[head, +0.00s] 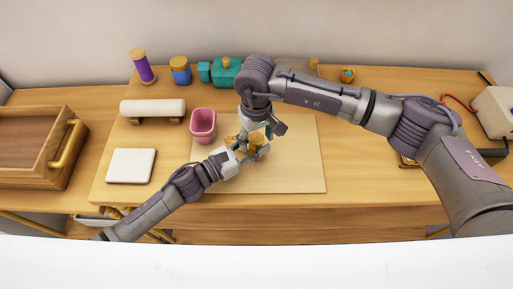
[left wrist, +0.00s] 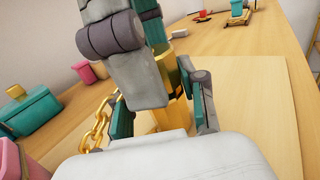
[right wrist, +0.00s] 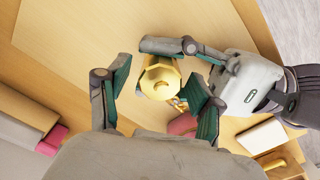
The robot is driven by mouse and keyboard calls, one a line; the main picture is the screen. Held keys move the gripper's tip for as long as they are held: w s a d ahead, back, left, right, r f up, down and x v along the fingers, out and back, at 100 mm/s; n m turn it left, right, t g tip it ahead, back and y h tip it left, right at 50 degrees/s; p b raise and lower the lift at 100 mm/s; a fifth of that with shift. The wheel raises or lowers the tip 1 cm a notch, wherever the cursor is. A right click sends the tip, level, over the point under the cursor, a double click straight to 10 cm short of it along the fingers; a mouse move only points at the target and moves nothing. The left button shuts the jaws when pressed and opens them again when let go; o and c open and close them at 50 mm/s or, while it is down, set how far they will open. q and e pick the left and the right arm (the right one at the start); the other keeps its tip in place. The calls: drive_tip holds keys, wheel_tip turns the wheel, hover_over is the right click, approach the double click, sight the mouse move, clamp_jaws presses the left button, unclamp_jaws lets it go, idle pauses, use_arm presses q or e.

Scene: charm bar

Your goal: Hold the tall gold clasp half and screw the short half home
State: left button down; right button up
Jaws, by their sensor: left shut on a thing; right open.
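The gold clasp (head: 259,141) stands upright above the pale mat. My left gripper (left wrist: 163,112) is shut on its lower, tall half (left wrist: 178,113), with a finger on each side. My right gripper (right wrist: 158,98) comes down from above and is open around the clasp's faceted gold top (right wrist: 160,78), with gaps between pads and gold. The short half seems to be this upper part, but the seam is mostly hidden by my right gripper's fingers. A gold chain (left wrist: 97,128) hangs beside the clasp. In the head view both grippers crowd together and hide much of it.
The pale mat (head: 300,175) is mostly bare. A pink cup (head: 203,125) stands close to the left of the grippers. A white roll (head: 152,109), a white pad (head: 130,166) and a wooden tray (head: 35,145) are further left. Spools and teal boxes line the back.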

wheel_tip(320, 180, up, 4)
drive_tip(key=shift+r, duration=0.1)
drive_tip(key=shift+c, duration=0.3)
wheel_tip(320, 180, up, 3)
drive_tip(key=n, duration=0.3)
drive_tip(key=shift+r, duration=0.2)
drive_tip(key=shift+f, duration=4.05)
